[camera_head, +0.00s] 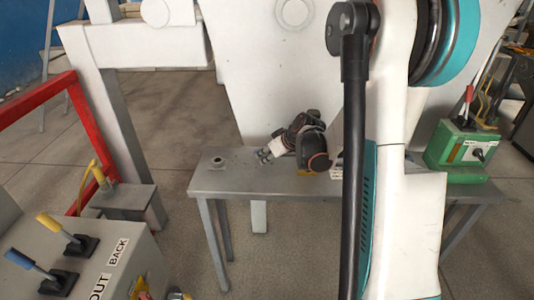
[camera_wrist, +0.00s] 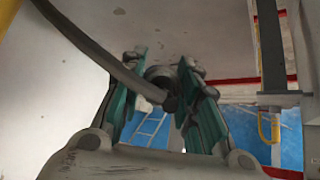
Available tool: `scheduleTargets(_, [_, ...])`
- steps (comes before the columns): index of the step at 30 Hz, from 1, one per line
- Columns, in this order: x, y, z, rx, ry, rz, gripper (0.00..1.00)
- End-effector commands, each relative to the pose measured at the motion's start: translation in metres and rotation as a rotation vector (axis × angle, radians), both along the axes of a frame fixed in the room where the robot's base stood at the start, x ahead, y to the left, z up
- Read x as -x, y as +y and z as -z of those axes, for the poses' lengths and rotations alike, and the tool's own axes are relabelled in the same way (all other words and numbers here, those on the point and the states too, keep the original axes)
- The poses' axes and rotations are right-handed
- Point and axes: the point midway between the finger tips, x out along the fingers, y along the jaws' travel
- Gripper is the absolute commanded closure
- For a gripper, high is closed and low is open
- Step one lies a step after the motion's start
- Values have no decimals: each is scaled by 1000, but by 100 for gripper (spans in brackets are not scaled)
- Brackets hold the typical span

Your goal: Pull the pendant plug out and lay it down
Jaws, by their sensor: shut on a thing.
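My gripper (camera_head: 266,154) is low over the grey bench (camera_head: 238,181), right of a small round fitting with a dark centre (camera_head: 217,161). In the wrist view my gripper (camera_wrist: 163,100) has its teal-padded fingers closed around a dark plug-like piece (camera_wrist: 170,103). A thick dark cable (camera_wrist: 95,45) runs from it to the upper left. A dark round part (camera_wrist: 160,73) shows just behind it between the fingers; I cannot tell whether the plug is seated in anything. In the head view my wrist and arm hide much of the bench, and the plug is not clear.
A green box with a red lever (camera_head: 463,151) is at the right. A control panel (camera_head: 112,248) with yellow and blue levers is at the lower left, before a red frame (camera_head: 45,94) and a grey box with a yellow handle (camera_head: 128,200).

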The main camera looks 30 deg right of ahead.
Motion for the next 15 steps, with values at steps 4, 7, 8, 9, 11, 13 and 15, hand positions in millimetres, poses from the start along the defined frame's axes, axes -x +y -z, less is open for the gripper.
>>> scheduleTargets(4, [0,0,18,0,1,0,100])
scheduleTargets(7, [0,0,29,0,1,0,100])
scheduleTargets(8, [0,0,33,0,1,0,100])
scheduleTargets(9, [0,0,37,0,1,0,100])
scheduleTargets(11, [0,0,44,0,1,0,100])
scheduleTargets(13, [0,0,51,0,1,0,100])
scheduleTargets(15, [0,0,58,0,1,0,100])
